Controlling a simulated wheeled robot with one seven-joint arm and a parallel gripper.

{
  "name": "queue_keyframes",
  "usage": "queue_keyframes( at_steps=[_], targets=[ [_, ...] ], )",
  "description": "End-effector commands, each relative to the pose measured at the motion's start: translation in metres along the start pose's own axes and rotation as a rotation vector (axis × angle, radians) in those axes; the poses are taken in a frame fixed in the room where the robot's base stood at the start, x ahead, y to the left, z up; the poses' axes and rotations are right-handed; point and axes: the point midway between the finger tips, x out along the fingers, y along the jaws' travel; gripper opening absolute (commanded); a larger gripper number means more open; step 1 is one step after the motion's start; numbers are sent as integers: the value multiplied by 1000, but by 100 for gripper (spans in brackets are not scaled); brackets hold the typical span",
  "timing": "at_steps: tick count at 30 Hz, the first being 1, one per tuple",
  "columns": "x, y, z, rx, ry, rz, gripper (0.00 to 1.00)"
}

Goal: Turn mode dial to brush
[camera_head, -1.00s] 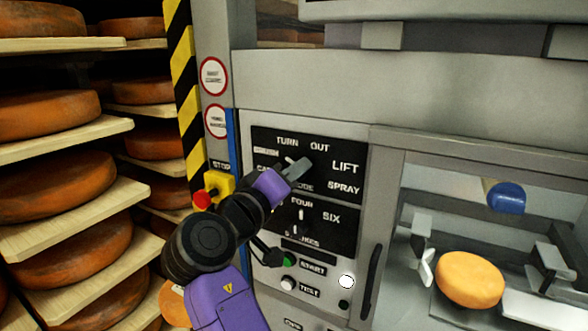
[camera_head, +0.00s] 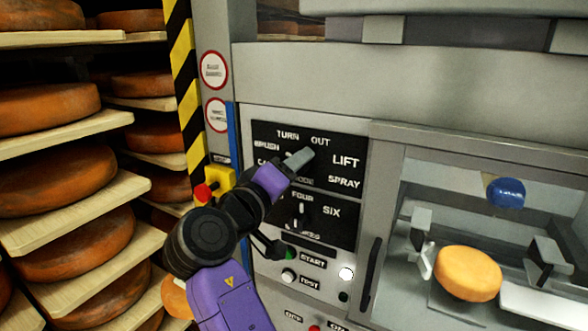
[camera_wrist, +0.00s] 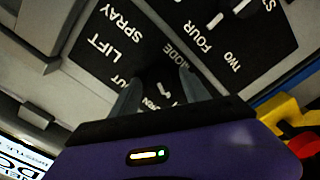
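The mode dial sits on the upper black panel (camera_head: 345,147), ringed by the labels BRUSH (camera_head: 267,146), TURN, OUT, LIFT and SPRAY. My gripper (camera_head: 300,157) is in front of the dial and hides most of it in the head view. In the wrist view my gripper (camera_wrist: 157,91) has its two fingers apart, one on each side of the dial's pale pointer (camera_wrist: 163,91). Dark gaps show beside the pointer, and I cannot see contact. Which label the pointer faces is too unclear to tell.
A strokes dial (camera_head: 301,212) is on the panel just below. Start (camera_head: 290,254) and test (camera_head: 288,275) buttons lie lower. A red stop button (camera_head: 203,192) on a yellow box is near my arm at left. Cheese shelves (camera_head: 75,220) fill the left; a cheese wheel (camera_head: 468,273) sits in the machine.

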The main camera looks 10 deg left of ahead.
Motion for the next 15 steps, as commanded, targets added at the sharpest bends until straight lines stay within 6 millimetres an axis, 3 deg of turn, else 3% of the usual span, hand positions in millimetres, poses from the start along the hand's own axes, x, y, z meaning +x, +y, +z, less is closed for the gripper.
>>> queue_keyframes(
  at_steps=[7,15],
  targets=[
    [-10,-1,0,2,3,1,54],
    [-53,-3,1,2,3,-1,54]
  ],
)
